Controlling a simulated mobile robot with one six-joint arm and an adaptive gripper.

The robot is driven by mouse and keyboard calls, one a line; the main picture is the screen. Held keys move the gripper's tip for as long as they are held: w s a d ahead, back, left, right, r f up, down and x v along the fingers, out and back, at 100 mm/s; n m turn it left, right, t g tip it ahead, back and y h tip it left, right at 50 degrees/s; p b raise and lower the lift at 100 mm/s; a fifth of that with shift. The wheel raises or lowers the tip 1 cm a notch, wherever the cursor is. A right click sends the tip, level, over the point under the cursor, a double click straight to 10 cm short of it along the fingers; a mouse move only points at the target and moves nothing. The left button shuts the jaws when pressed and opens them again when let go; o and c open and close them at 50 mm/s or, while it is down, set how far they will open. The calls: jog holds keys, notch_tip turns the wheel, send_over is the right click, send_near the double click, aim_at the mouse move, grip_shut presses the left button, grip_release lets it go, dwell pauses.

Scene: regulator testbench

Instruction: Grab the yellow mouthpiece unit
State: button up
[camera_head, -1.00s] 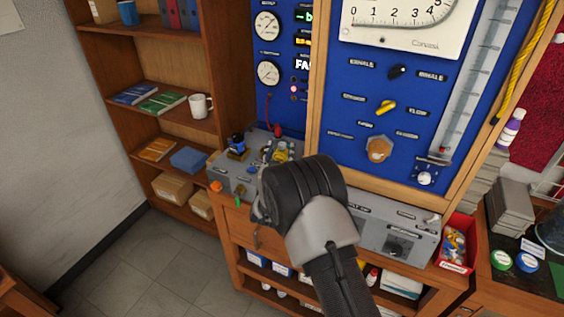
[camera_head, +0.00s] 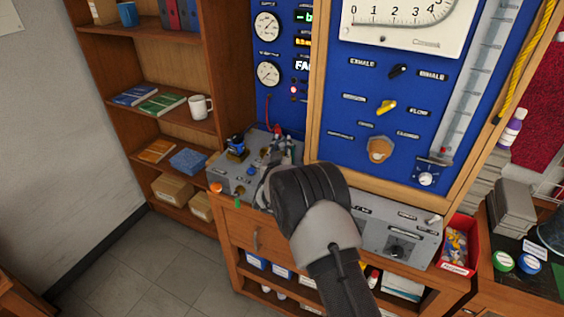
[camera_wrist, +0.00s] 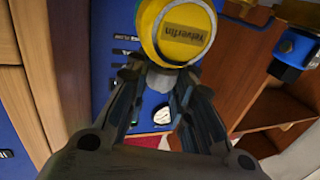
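The yellow mouthpiece unit (camera_wrist: 178,33) fills the top middle of the wrist view. It is a round yellow body with a labelled yellow disc face and a grey lower part. My gripper (camera_wrist: 160,78) also shows in the head view (camera_head: 272,178), over the grey bench box. In the wrist view its two dark fingers lie on either side of the unit's grey lower part. They are very close to it, but I cannot tell whether they press on it. In the head view my gripper and wrist hide most of the unit's area.
A blue-ringed fitting (camera_wrist: 293,50) stands close beside the unit; it shows in the head view (camera_head: 236,147) too. The grey bench box (camera_head: 232,180) carries several small parts. The blue panel (camera_head: 345,100) rises behind it. A red bin (camera_head: 457,247) is at the right.

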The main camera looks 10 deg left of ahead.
grip_shut()
jog(key=shift+r, duration=0.15)
dwell(0.4)
